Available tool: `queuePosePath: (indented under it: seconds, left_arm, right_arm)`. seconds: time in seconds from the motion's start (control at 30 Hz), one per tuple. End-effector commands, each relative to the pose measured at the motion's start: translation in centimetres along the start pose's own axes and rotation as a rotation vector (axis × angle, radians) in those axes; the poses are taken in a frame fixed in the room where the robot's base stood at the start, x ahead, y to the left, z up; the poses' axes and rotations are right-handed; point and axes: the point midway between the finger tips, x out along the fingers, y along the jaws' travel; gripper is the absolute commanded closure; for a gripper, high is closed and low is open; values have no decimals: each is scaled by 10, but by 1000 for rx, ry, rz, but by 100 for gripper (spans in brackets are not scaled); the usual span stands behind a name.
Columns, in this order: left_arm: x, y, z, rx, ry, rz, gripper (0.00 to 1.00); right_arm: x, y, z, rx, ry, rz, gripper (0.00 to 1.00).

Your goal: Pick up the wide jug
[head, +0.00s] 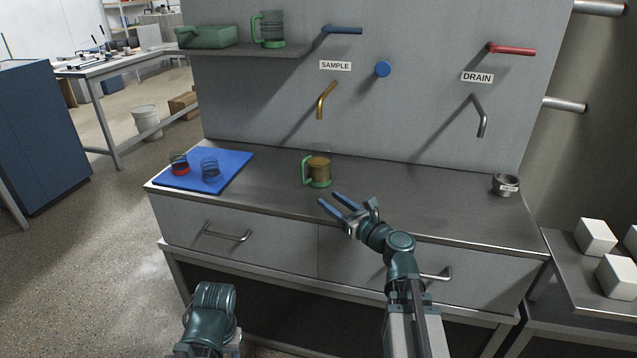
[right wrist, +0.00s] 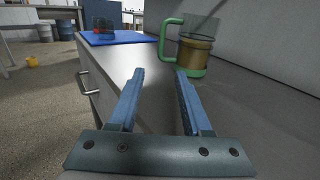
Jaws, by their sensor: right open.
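A clear jug (head: 319,169) with a green handle and green base stands upright on the counter below the SAMPLE spout, with brown liquid in its lower part. It also shows in the right wrist view (right wrist: 196,50), beyond the right fingertip. My right gripper (head: 330,200) is open and empty, on the near side of this jug and apart from it. Its two blue fingers show in the right wrist view (right wrist: 159,72). Another clear jug with a green handle (head: 271,28) stands on the shelf. My left arm shows at the bottom left, but its gripper is not visible.
A blue mat (head: 228,173) at the counter's left end holds two small clear vessels, one with red at its base. A dark ring-shaped part (head: 506,185) sits at the right end. A green container (head: 207,37) is on the shelf. The counter between jug and ring is clear.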

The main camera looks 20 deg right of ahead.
Motion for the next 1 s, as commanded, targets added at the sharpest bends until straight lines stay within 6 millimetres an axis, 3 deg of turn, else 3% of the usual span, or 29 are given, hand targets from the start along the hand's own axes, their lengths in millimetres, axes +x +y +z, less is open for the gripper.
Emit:
queuePosePath:
  seconds: [0.17,0.53,1.0]
  left_arm:
    - [-1,0,0,0,0,0,50]
    - [-2,0,0,0,0,0,50]
    - [-4,0,0,0,0,0,50]
  right_arm:
    - [13,-1,1,1,0,3,51]
    - [77,0,1,-2,1,4,51]
    - [95,0,4,-3,1,4,51]
